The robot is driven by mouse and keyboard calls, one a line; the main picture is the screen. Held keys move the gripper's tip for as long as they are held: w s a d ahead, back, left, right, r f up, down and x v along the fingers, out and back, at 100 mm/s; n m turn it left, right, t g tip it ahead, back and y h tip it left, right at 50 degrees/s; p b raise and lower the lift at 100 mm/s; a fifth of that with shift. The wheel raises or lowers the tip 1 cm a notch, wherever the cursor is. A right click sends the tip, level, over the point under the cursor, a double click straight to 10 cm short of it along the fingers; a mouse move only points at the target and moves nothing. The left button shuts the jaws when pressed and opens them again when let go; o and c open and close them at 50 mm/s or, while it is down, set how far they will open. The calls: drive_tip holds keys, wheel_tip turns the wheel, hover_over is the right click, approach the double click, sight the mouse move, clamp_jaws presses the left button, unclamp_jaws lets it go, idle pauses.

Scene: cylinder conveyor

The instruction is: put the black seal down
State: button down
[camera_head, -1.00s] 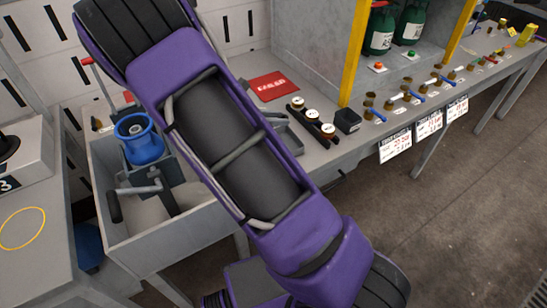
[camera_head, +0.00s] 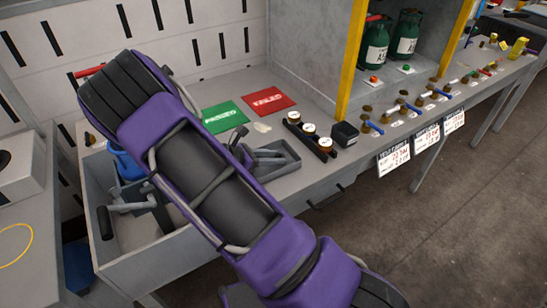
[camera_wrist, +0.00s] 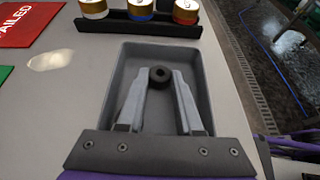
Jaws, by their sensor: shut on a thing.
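The black seal (camera_wrist: 160,75) is a small dark ring with a hole in its middle, seen in the wrist view. My gripper (camera_wrist: 159,82) is shut on it, with the seal between its two grey fingertips. The gripper and seal are over a shallow grey tray (camera_wrist: 205,75). I cannot tell whether the seal touches the tray floor. In the head view the tray (camera_head: 292,150) stands on the bench, partly hidden by my arm; the seal cannot be made out there.
A black rack (camera_wrist: 150,24) with three banded cylinders stands behind the tray. A red FAILED mat (camera_head: 268,101), a green PASSED mat (camera_head: 223,115) and a pale patch (camera_head: 262,127) lie nearby. A small black box (camera_head: 345,134) stands right of the rack. A deep grey bin (camera_head: 160,248) is at left.

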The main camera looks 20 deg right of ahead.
drive_tip(key=shift+f, duration=0.1)
drive_tip(key=shift+f, duration=0.1)
drive_tip(key=c, duration=0.6)
unclamp_jaws()
drive_tip(key=shift+a+r, duration=0.3)
drive_tip(key=shift+r, duration=0.05)
drive_tip(key=p+v, duration=0.1)
drive_tip(key=v, duration=1)
drive_tip(key=shift+a, duration=0.2)
